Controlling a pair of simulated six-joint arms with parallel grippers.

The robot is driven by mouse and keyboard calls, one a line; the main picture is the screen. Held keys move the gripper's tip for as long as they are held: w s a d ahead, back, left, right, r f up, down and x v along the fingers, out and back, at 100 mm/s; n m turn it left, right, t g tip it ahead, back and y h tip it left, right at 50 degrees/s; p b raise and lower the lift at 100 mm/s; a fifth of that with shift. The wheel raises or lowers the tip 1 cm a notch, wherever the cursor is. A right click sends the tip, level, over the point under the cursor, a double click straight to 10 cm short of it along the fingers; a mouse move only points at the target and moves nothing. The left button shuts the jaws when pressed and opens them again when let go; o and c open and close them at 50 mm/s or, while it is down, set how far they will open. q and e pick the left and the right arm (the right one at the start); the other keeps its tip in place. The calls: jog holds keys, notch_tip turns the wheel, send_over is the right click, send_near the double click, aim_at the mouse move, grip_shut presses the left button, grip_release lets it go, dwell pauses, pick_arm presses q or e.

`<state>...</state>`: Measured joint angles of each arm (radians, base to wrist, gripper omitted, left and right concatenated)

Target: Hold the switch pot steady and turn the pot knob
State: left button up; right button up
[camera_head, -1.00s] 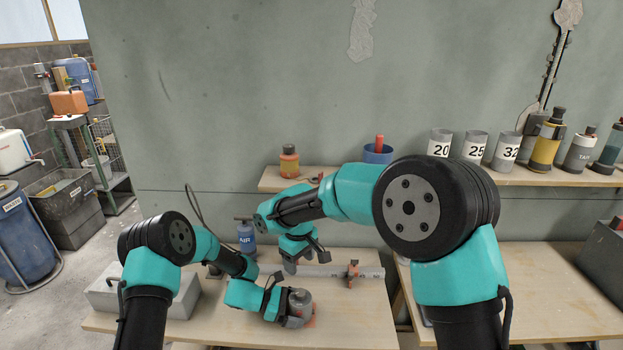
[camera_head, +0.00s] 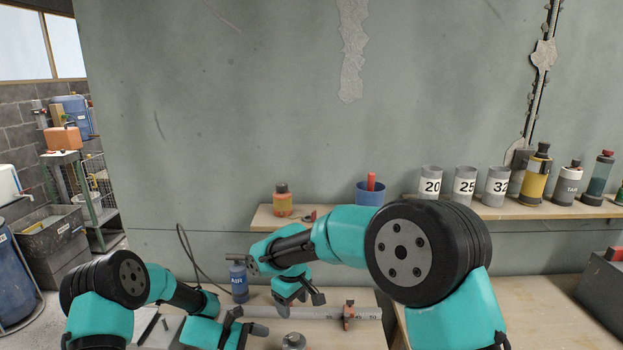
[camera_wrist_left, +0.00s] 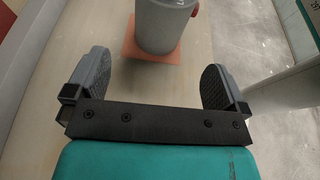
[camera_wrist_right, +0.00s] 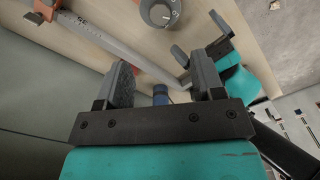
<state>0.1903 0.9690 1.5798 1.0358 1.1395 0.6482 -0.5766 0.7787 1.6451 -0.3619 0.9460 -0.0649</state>
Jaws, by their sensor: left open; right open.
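The switch pot (camera_head: 293,342) is a grey cylinder at the bottom edge of the head view, partly cut off. In the left wrist view the pot (camera_wrist_left: 158,25) stands upright on an orange base. The right wrist view shows its round top with the pot knob (camera_wrist_right: 160,13). My left gripper (camera_head: 246,326) is open and empty, left of the pot; in the left wrist view the pot is just ahead of its spread fingers (camera_wrist_left: 157,75). My right gripper (camera_head: 301,297) is open and empty above the bench, behind the pot; its fingers also show in the right wrist view (camera_wrist_right: 162,82).
A grey marked bar (camera_head: 285,312) with an orange-brown clamp (camera_head: 348,315) lies behind the pot. A blue AIR bottle (camera_head: 238,283) stands at the back left. A shelf (camera_head: 565,212) carries numbered cups and bottles. The bench right of the pot looks clear.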

pick_arm(q)
jog(key=shift+v, duration=1.3)
